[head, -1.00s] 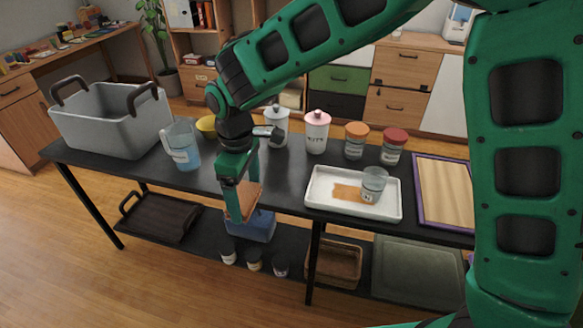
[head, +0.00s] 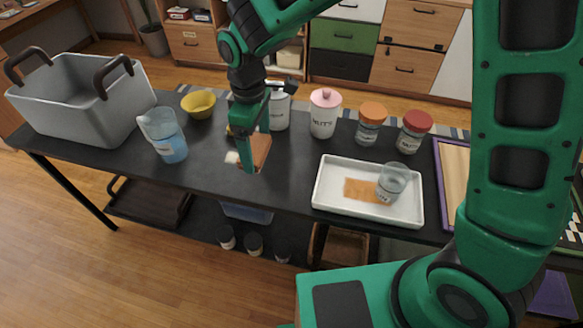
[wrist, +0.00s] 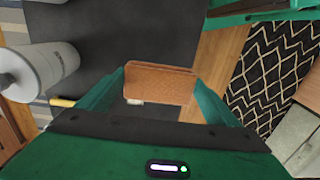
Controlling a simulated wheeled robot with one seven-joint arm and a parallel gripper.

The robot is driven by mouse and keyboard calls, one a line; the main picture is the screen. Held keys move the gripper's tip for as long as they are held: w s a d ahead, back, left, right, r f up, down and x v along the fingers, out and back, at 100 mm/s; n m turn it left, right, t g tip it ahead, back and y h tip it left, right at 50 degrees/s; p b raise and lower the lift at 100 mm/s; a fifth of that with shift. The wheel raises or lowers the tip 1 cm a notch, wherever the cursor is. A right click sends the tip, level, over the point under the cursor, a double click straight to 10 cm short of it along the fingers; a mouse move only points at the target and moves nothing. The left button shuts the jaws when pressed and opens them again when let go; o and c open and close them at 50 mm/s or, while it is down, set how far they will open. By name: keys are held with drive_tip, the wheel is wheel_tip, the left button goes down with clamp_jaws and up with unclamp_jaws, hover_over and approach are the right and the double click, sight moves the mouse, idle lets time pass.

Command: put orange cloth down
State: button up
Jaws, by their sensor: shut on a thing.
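My gripper (head: 254,158) is shut on the orange cloth (head: 260,149), a folded brownish-orange piece. The cloth also shows in the wrist view (wrist: 160,83), pinched between both fingertips. In the head view the gripper points down over the middle of the dark table (head: 290,178), left of the white tray (head: 318,190). The near finger hides part of the cloth. I cannot tell how far the cloth is above the table top.
A grey bin (head: 70,120), a pitcher of blue liquid (head: 168,145) and a yellow bowl (head: 199,104) stand left. A pink-lidded canister (head: 324,118) and two jars stand behind. The tray holds a glass (head: 391,184) and an orange patch.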

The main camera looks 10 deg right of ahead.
drive_tip(key=d+f, duration=0.1)
drive_tip(key=d, duration=0.2)
drive_tip(key=d+f, duration=0.2)
drive_tip(key=d, duration=0.1)
drive_tip(key=s+d+f, duration=0.1)
drive_tip(key=d+f, duration=0.1)
drive_tip(key=shift+s+d+f, duration=0.1)
drive_tip(key=shift+d+f, duration=0.05)
drive_tip(key=shift+d, duration=0.25)
drive_tip(key=shift+f, duration=2)
drive_tip(key=o, duration=1.2)
drive_tip(key=shift+f, duration=0.1)
wheel_tip(320, 180, up, 12)
